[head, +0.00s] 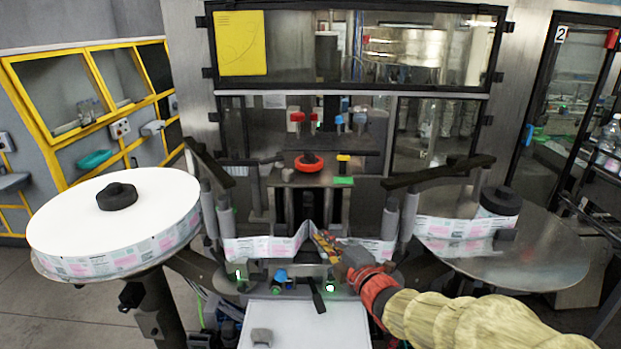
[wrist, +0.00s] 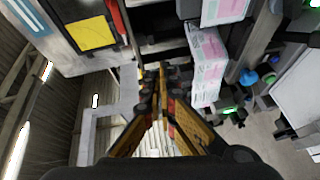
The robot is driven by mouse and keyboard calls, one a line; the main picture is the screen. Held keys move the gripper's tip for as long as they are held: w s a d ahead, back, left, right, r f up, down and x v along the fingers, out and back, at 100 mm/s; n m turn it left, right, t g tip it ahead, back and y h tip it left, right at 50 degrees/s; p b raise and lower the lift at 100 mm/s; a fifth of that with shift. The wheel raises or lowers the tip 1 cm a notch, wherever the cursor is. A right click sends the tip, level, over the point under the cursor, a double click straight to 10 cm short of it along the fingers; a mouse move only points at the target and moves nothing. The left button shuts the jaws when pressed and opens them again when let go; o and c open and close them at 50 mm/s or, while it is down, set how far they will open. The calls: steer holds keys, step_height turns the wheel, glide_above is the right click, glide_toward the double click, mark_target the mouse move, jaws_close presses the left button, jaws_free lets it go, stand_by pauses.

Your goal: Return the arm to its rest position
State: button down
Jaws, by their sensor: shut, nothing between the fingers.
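My gripper (head: 327,245) is at the middle of the labelling machine, in front of the printed label strip (head: 262,248). My arm reaches in from the lower right of the head view. In the wrist view my gripper (wrist: 161,72) has its fingertips together and nothing shows between them. The label strip (wrist: 208,68) hangs just right of the fingertips in that view. I cannot tell whether the fingers touch it.
A large label reel (head: 115,220) lies on the left disc, and a smaller reel (head: 470,228) on the right metal disc (head: 535,255). A white tray (head: 305,328) sits below the gripper. Dark roller arms (head: 435,172) flank the strip.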

steer(key=s+d+f+m+g+h, duration=0.65)
steer(key=s+d+f+m, duration=0.4)
steer(key=f+m, duration=0.2)
steer(key=s+d+r+m+g+b, duration=0.1)
steer(key=s+r+m, duration=0.1)
steer(key=s, duration=0.6)
steer(key=s+d+r+m+g+b, duration=0.1)
steer(key=s+m, duration=0.3)
steer(key=s, duration=0.4)
steer(key=s+d+r+m+g+b, duration=0.1)
steer(key=s+r+m, duration=0.2)
steer(key=s, duration=0.6)
steer(key=shift+d+r+h, duration=0.35)
steer(key=shift+d+r, duration=0.05)
